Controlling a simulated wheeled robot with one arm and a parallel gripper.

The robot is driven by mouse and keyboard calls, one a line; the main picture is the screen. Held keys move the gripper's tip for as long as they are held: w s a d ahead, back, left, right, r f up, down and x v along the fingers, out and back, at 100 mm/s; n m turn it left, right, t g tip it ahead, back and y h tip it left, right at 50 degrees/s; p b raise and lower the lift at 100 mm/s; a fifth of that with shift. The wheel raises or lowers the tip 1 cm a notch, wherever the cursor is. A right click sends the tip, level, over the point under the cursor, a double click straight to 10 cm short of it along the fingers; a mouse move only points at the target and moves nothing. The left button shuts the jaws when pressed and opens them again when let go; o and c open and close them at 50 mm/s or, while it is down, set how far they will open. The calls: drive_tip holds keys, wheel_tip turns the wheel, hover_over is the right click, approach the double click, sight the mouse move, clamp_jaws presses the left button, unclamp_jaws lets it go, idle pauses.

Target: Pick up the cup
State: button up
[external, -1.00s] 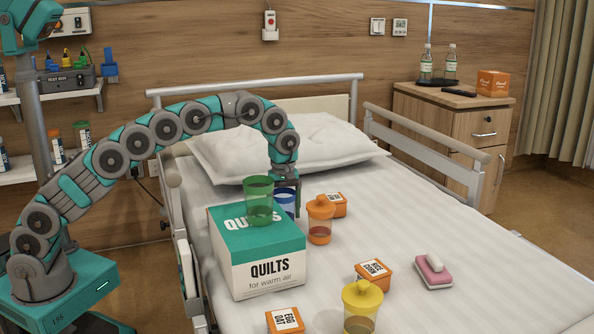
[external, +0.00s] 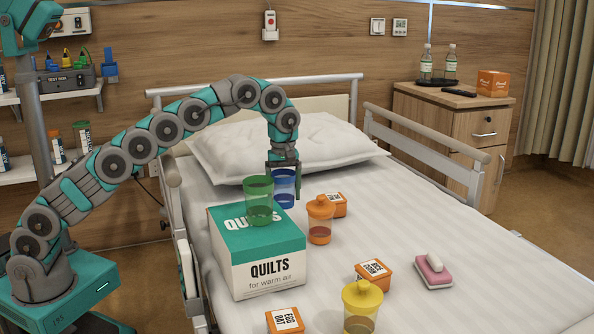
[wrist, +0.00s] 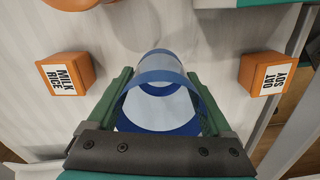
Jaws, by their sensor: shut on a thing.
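My gripper (external: 284,166) is shut on a blue see-through cup (external: 285,190), held upright with its fingers on either side near the rim. In the wrist view the blue cup (wrist: 160,118) sits between my two green fingers (wrist: 158,76). The blue cup is above the bed, just behind the quilts box and partly hidden by a green cup (external: 258,203). The green cup stands on top of the box. An orange lidded cup (external: 320,220) stands on the bed to the right of the box. A yellow lidded cup (external: 361,306) stands at the front.
The quilts box (external: 262,269) stands on the bed. Small orange boxes lie around: one behind the orange cup (external: 337,204), one in the middle (external: 373,274), one at the front (external: 285,320). A pink block (external: 433,273) lies at right. The right side of the bed is mostly clear.

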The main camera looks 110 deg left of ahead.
drive_tip(key=shift+r+p, duration=0.4)
drive_tip(key=shift+r, duration=1.5)
wheel_tip(320, 180, up, 3)
drive_tip(key=shift+f+p, duration=0.2)
drive_tip(key=shift+p, duration=0.85)
drive_tip(key=shift+s+d+f, duration=0.2)
drive_tip(key=shift+s+d, duration=0.1)
drive_tip(key=shift+s+d+b, duration=0.5)
drive_tip(key=shift+d+b, duration=0.05)
drive_tip(key=shift+b, duration=0.05)
drive_tip(key=s+d+b, duration=0.3)
drive_tip(key=s+d, duration=0.8)
wheel_tip(320, 180, up, 11)
drive_tip(key=n+p, duration=0.2)
drive_tip(key=p, duration=0.1)
hover_over(237, 209)
drive_tip(key=shift+f, duration=4.8)
drive_tip(key=shift+f, duration=0.1)
